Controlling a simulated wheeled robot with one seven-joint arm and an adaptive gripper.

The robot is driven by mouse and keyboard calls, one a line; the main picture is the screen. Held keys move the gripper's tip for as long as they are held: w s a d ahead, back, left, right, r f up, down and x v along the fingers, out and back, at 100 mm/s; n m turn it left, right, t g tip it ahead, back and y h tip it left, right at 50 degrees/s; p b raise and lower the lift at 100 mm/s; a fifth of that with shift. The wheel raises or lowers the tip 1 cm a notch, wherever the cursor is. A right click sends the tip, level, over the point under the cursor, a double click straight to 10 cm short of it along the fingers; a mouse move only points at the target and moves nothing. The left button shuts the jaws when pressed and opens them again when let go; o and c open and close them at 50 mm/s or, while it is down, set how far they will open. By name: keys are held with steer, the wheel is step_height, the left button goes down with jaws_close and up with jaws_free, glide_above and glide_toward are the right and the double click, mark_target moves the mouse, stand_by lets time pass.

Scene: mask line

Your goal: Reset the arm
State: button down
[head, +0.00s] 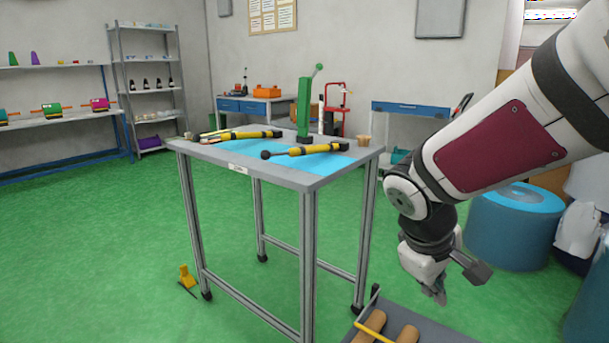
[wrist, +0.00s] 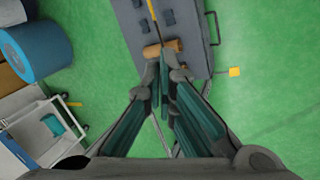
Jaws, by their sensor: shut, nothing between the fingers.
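My arm (head: 500,150) reaches in from the right in the head view, with its wrist bent downward. My gripper (head: 440,294) hangs pointing down, to the right of the workbench (head: 310,184) and clear of it. In the wrist view my gripper (wrist: 162,112) has its fingers together with nothing between them. Below the fingertips is a grey platform with a brown roll (wrist: 160,50) on it; the gap between fingers and roll is hard to judge.
The workbench carries yellow-and-black tools (head: 310,150), a blue mat (head: 265,158) and a green upright press (head: 304,108). A grey cart (head: 430,335) with brown rolls stands at the bottom. A blue drum (head: 515,225) stands right. Green floor is open on the left.

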steer(key=s+a+r+m+g+y, duration=0.1)
steer(key=s+a+r+m+y, duration=0.15)
steer(key=s, duration=1.15)
steer(key=s+a+r+m+g+y, duration=0.15)
steer(key=s+m, duration=0.25)
steer(key=s, duration=0.9)
step_height(320, 180, up, 31)
steer(key=d+t+p, duration=0.1)
steer(key=t+p, duration=0.3)
steer(key=p, duration=2.5)
steer(key=shift+s+d+r+p, duration=0.2)
steer(key=shift+s+p, duration=0.05)
steer(key=shift+p, duration=0.05)
